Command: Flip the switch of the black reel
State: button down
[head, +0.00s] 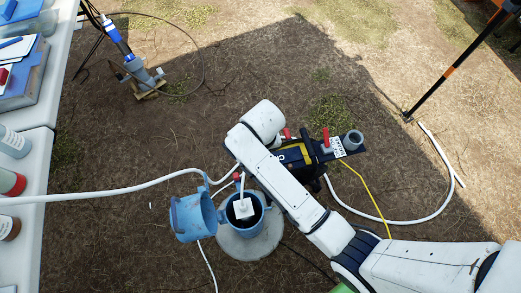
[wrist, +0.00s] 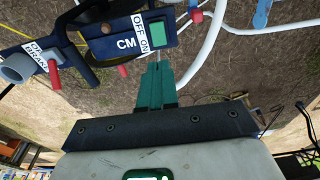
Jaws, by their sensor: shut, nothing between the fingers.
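The black reel (head: 308,163) stands mid-scene in the head view, partly hidden by my arm. In the wrist view its dark blue panel (wrist: 103,44) shows at the top, with part of the black frame. The switch (wrist: 158,35) is a green square set in the panel beside a white OFF/ON label (wrist: 141,34). My gripper (wrist: 158,68) has teal fingers, shut and empty. In the picture the fingertips lie just below the switch, apparently short of it; the exact gap cannot be told. In the head view the fingers are hidden behind my arm.
A red brake handle (head: 326,138) and grey knob (head: 353,140) sit at the reel's right. A blue well casing (head: 190,216) with open cap stands left of it. White hoses and a yellow cable cross the ground. A table (head: 52,90) lines the left edge.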

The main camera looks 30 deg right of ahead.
jog(key=d+n+y+b, duration=0.1)
jog(key=n, duration=0.5)
jog(key=d+n+y+b, duration=0.1)
jog(key=d+n, duration=0.1)
jog(key=n, duration=0.4)
jog(key=d+n+y+b, duration=0.1)
jog(key=n, duration=0.4)
jog(key=shift+w+d+r+n, duration=0.15)
jog(key=shift+d+r+n, duration=0.2)
jog(key=shift+n, duration=0.05)
jog(key=shift+f, duration=0.1)
jog(key=b+x, duration=0.2)
jog(key=x, duration=0.4)
jog(key=b+x, duration=0.2)
jog(key=x, duration=0.5)
jog(key=shift+w+d, duration=0.2)
jog(key=shift+d, duration=0.05)
jog(key=shift+w+f, duration=0.1)
jog(key=shift+f, duration=0.3)
